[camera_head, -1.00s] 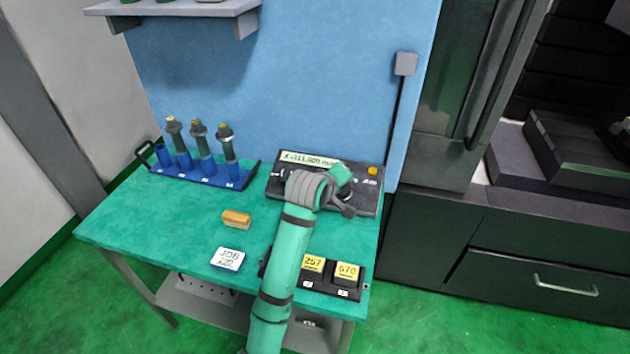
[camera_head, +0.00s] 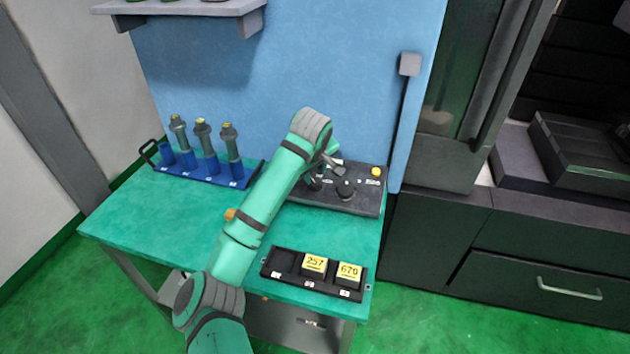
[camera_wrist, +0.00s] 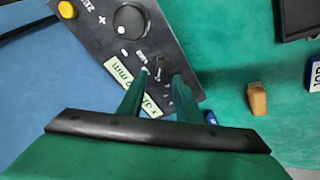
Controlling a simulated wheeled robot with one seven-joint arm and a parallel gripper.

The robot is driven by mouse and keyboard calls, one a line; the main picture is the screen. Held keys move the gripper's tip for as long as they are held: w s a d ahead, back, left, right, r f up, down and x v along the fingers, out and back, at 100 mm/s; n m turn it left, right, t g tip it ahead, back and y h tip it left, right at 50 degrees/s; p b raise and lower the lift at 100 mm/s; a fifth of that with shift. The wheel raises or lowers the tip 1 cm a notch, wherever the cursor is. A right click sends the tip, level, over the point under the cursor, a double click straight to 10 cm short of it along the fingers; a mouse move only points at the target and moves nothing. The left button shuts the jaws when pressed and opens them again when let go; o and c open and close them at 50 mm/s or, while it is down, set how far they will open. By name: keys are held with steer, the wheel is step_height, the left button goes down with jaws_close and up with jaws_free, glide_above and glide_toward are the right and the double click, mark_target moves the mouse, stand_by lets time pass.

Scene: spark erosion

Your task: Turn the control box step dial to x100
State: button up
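The dark control box (camera_head: 362,201) lies at the back right of the green table. In the wrist view the box (camera_wrist: 176,42) shows a large round black knob (camera_wrist: 130,20), a smaller dial (camera_wrist: 160,64) with small markings around it, and a pale display (camera_wrist: 124,75) reading in mm. My gripper (camera_wrist: 159,80) is open, its two green fingers apart on either side of the area just in front of the smaller dial. I cannot tell whether they touch it. In the head view my gripper (camera_head: 324,166) is over the box, partly hidden by my arm. The dial's setting is unreadable.
A black tray (camera_head: 270,272) with yellow-labelled blocks 257 and 670 sits at the table's front. A blue rack (camera_head: 200,176) with several tool holders stands back left. A wooden-coloured block (camera_wrist: 257,98) lies on the table. A blue panel (camera_head: 290,70) rises behind the box.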

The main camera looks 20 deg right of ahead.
mark_target(315, 182)
steer(key=x, duration=0.6)
steer(key=shift+w+f, duration=0.15)
steer(key=shift+f, duration=0.05)
jaws_close()
